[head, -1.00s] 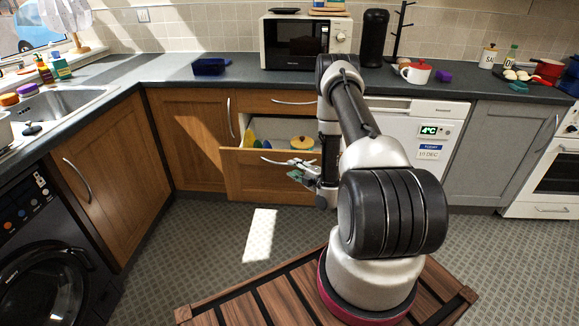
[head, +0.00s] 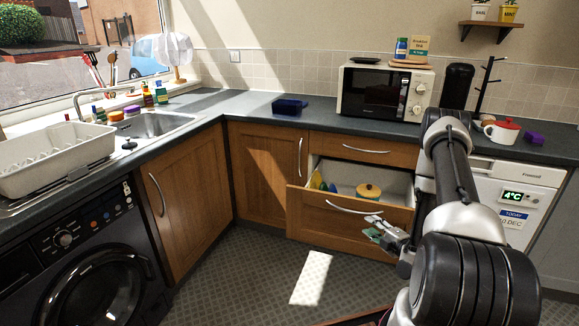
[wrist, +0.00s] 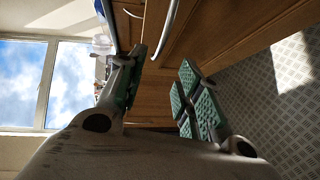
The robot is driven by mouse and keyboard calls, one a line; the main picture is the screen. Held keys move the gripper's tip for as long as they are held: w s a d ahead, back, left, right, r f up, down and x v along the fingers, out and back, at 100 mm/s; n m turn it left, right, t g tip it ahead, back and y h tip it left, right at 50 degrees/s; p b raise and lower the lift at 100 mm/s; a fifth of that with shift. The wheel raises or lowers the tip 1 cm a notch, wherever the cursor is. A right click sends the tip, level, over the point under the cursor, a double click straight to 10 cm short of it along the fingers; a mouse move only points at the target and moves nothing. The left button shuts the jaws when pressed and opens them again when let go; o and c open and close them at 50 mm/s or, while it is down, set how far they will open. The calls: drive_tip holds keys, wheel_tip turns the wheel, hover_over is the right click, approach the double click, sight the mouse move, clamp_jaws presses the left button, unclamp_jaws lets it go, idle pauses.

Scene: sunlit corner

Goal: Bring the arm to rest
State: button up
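My gripper (head: 383,232) hangs low in front of the open drawer (head: 340,214), just to the right of and below its handle (head: 350,206). In the wrist view my gripper (wrist: 160,88) has its two fingers with green pads spread apart, with nothing held between them. My arm (head: 450,175) reaches forward and then bends down at the right of the head view. In the drawer lie a yellow lidded pot (head: 368,191) and some upright blue, green and yellow things at its left end.
A washing machine (head: 90,255) is at the left. The floor (head: 270,270) left of my arm is clear.

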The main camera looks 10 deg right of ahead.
drive_tip(key=s+f+m+g, duration=0.5)
drive_tip(key=s+f+g, duration=0.2)
drive_tip(key=f, duration=0.5)
drive_tip(key=s+d+r+m+g+h, duration=0.2)
drive_tip(key=s+d+r+m+g, duration=0.2)
drive_tip(key=s+m+g, duration=0.4)
drive_tip(key=s+a+r+m+g+h, duration=0.1)
drive_tip(key=s+r+m+g, duration=0.2)
drive_tip(key=r, duration=0.9)
drive_tip(key=s+a+r+m+h, duration=0.1)
drive_tip(key=s+a+r+m, duration=0.3)
drive_tip(key=r, duration=0.8)
drive_tip(key=s+a+r+t, duration=0.2)
drive_tip(key=a+r, duration=0.1)
drive_tip(key=r, duration=0.5)
drive_tip(key=s+a+r+n+t, duration=0.1)
drive_tip(key=a+r, duration=0.3)
drive_tip(key=r, duration=0.4)
drive_tip(key=s+a+r+t, duration=0.3)
drive_tip(key=a+r, duration=0.1)
drive_tip(key=r, duration=0.5)
drive_tip(key=shift+s+a+y, duration=0.2)
drive_tip(key=shift+s+y, duration=0.1)
drive_tip(key=shift+y, duration=0.1)
